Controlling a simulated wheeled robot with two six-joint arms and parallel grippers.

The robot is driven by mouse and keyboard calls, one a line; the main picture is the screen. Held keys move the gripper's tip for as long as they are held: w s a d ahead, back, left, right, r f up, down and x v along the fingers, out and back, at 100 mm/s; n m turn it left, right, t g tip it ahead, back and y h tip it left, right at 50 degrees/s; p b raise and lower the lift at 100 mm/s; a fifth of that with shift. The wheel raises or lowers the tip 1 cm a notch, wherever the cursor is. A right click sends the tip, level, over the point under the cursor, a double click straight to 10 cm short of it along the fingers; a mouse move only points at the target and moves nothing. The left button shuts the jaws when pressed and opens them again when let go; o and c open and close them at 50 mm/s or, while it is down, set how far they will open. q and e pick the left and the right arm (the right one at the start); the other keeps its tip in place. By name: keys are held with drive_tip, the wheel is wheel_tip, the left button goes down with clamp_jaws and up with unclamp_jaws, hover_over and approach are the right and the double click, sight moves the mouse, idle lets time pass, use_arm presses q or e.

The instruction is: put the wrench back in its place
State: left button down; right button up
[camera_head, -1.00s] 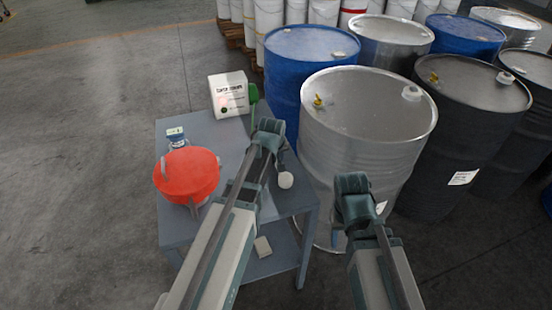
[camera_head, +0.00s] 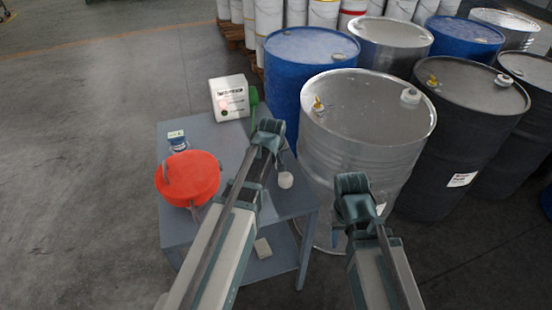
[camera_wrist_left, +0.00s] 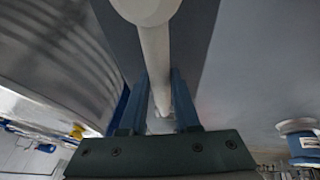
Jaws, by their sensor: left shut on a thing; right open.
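My left gripper (camera_head: 268,140) is over the right part of the grey table (camera_head: 225,133). In the left wrist view its blue fingers (camera_wrist_left: 160,105) are shut on a pale rod (camera_wrist_left: 154,50) with a rounded white end. A white rounded end (camera_head: 286,180) also shows beside the left arm in the head view. I cannot tell whether the rod is the wrench; no other wrench shows clearly. My right gripper (camera_head: 345,205) is open and empty in front of the silver drum (camera_head: 365,115). Its fingertips are partly hidden.
The table bears a red container (camera_head: 188,178), a blue-capped jar (camera_head: 177,140), a white labelled box (camera_head: 229,97) and a green thing (camera_head: 254,96) beside it. A small pale block (camera_head: 262,248) lies on the lower shelf. Blue (camera_head: 305,48) and black drums (camera_head: 470,95) crowd the right; open floor lies left.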

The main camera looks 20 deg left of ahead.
use_arm(q)
drive_tip(key=shift+f, duration=0.15)
drive_tip(key=shift+f+b, duration=0.45)
drive_tip(key=shift+b, duration=0.15)
drive_tip(key=shift+f, duration=0.25)
idle(0.8)
drive_tip(key=shift+r, duration=0.2)
drive_tip(key=shift+r+p, duration=0.65)
drive_tip(key=shift+r, duration=0.05)
drive_tip(key=shift+f, duration=0.15)
drive_tip(key=shift+f+b, duration=0.5)
drive_tip(key=shift+b, duration=0.15)
drive_tip(key=shift+f, duration=0.25)
idle(0.7)
drive_tip(key=c, duration=0.6)
unclamp_jaws()
